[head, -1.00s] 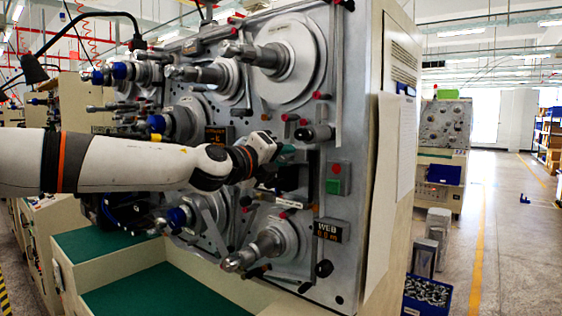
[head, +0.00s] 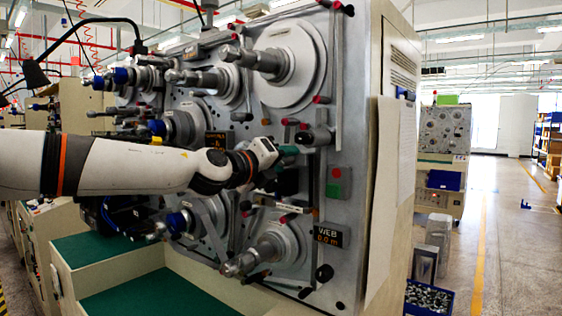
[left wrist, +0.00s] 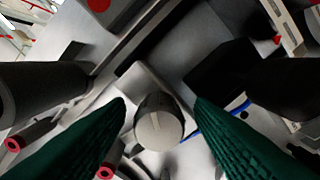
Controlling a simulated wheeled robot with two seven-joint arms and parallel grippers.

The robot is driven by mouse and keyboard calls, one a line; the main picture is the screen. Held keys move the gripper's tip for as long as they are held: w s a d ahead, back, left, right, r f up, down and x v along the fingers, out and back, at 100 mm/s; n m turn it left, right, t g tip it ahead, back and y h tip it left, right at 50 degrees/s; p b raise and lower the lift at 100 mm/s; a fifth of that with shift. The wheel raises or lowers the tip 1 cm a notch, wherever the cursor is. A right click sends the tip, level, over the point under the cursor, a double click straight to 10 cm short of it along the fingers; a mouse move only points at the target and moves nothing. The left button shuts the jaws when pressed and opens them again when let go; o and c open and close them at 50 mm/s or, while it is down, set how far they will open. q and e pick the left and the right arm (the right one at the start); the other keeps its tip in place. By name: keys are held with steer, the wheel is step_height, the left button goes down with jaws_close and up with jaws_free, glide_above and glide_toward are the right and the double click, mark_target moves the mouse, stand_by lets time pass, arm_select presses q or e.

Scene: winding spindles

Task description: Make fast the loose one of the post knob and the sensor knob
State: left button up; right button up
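My left gripper (head: 285,157) is at the middle of the machine's front panel, its green fingertips partly hidden by its own body in the head view. In the left wrist view its two green fingers (left wrist: 160,103) are open. A round pale grey knob (left wrist: 158,122) sits between them, in front of a grey block, with a visible gap on each side. I cannot tell from the views whether this is the post knob or the sensor knob, or whether it is loose. My right gripper is not in view.
A dark roller (left wrist: 40,92) and a black block (left wrist: 228,75) flank the fingers closely.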

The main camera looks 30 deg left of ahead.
arm_select(q)
steer(key=s+b, duration=0.2)
steer(key=s, duration=1)
steer(key=shift+a+b, duration=0.4)
steer(key=shift+a, duration=0.05)
